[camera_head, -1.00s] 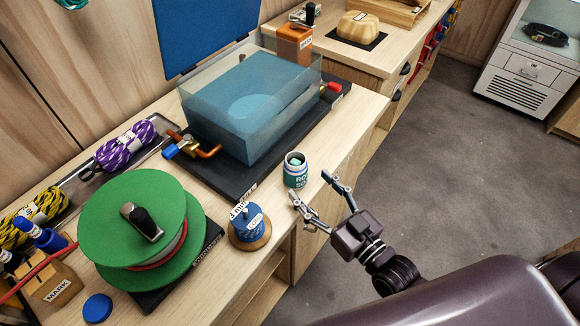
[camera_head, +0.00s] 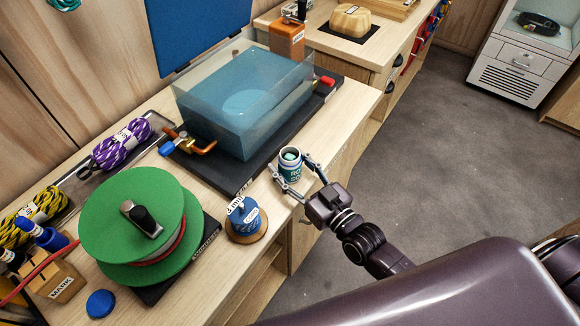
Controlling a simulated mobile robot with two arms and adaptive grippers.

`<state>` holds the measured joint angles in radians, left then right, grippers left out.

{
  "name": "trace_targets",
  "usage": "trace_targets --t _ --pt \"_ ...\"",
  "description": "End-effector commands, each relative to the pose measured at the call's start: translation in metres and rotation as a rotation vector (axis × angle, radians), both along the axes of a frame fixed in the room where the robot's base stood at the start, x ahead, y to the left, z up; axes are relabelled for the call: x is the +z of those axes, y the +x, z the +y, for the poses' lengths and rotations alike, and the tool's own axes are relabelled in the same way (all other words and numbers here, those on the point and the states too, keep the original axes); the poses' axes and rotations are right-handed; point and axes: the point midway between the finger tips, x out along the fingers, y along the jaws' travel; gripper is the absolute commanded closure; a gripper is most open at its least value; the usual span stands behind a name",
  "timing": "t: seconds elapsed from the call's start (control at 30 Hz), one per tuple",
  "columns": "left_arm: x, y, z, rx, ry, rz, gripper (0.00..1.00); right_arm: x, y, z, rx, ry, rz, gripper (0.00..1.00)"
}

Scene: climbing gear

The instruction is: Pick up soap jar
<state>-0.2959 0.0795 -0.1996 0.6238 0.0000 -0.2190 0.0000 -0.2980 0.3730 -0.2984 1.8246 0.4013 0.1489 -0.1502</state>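The soap jar (camera_head: 291,171) is a small dark teal jar with white lettering and an open top showing something pale green. It stands upright on the wooden bench near its front edge, beside the tank's black base. My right gripper (camera_head: 290,163) reaches in from the lower right, with one finger on each side of the jar. The fingers are spread about as wide as before, so it looks open around the jar. Whether either finger touches the jar, I cannot tell. My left gripper is not in view.
A clear tank of blue water (camera_head: 245,105) stands behind the jar, with brass fittings at its side. A blue labelled weight on a round wooden base (camera_head: 246,222) and a green spool (camera_head: 140,225) stand to the left. Bare bench lies between weight and jar.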

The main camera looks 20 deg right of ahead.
Motion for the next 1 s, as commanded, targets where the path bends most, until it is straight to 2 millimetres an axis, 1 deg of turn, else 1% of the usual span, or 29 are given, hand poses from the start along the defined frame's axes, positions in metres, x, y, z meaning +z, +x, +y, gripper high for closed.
trace_targets --t 0.03,0.3,0.33,0.57,0.77,0.87,0.97,1.0 --pt "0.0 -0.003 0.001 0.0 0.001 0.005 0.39 0.0 0.0 0.0 0.0 0.0 0.0 0.56" --pt "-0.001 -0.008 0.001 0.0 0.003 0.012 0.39 0.0 0.0 0.0 0.0 0.0 0.0 0.86" --pt "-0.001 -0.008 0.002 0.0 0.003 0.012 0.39 0.001 0.0 0.0 0.0 0.0 -0.003 0.88" --pt "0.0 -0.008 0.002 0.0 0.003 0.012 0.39 0.002 0.0 0.0 0.0 0.0 -0.003 0.88" --pt "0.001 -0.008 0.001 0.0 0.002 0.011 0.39 0.014 0.0 0.0 -0.001 0.002 -0.005 0.88" --pt "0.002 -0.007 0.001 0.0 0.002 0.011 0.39 0.031 0.0 0.0 -0.001 0.004 -0.007 0.88" --pt "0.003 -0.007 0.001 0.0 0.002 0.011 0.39 0.056 0.0 0.0 -0.001 0.004 -0.009 0.88" --pt "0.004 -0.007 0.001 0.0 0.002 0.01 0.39 0.069 0.0 0.0 -0.001 0.003 -0.011 0.88"
